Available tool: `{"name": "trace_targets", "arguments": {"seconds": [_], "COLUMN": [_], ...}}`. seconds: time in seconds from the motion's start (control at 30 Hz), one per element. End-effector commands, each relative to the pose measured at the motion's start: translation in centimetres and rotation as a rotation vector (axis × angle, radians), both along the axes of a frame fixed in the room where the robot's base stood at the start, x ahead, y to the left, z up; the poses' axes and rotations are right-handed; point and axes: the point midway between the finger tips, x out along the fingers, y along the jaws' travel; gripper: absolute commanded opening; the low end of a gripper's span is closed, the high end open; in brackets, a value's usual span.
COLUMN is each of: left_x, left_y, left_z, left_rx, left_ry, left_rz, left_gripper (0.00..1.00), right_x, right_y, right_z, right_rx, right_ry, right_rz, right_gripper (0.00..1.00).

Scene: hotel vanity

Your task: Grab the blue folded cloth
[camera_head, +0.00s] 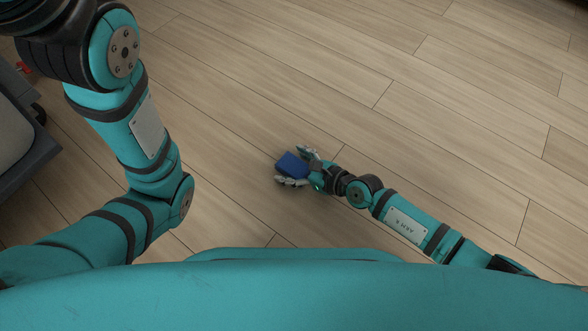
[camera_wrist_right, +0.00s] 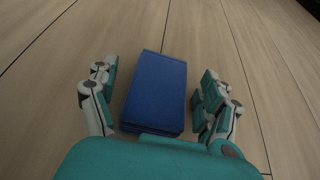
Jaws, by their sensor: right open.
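The blue folded cloth (camera_head: 291,164) lies on the wooden floor, near the middle of the head view. My right gripper (camera_head: 297,167) is down at the cloth, with one finger on each side of it. In the right wrist view the cloth (camera_wrist_right: 156,92) shows as a folded block between the two open fingers of my right gripper (camera_wrist_right: 158,100). A gap of floor shows between the cloth and each finger.
The wooden floor (camera_head: 400,130) is bare around the cloth, with wide free room above and to the right. A grey piece of furniture (camera_head: 25,140) stands at the left edge, with a small red thing (camera_head: 22,68) near it.

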Motion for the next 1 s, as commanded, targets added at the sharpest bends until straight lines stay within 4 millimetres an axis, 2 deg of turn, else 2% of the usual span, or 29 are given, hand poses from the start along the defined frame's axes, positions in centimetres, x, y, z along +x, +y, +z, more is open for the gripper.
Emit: {"name": "trace_targets", "arguments": {"seconds": [0.13, 0.57, 0.83, 1.0], "left_x": [0.0, 0.0, 0.0, 0.1], "left_y": [0.0, 0.0, 0.0, 0.0], "left_z": [0.1, 0.1, 0.2, 1.2], "left_rx": [0.0, 0.0, 0.0, 0.0], "left_ry": [0.0, 0.001, 0.001, 0.001], "left_rz": [0.0, 0.001, 0.001, 0.001], "left_gripper": [0.4, 0.4, 0.4, 0.4], "right_x": [0.0, 0.0, 0.0, 0.0], "right_y": [0.0, -0.1, -0.1, -0.1], "right_z": [0.1, 0.1, 0.2, 1.1], "right_rx": [0.0, 0.0, 0.0, 0.0], "right_ry": [0.0, 0.0, 0.0, 0.0], "right_rz": [-0.001, -0.001, -0.001, -0.001], "right_gripper": [0.81, 0.25, 0.25, 0.25]}}
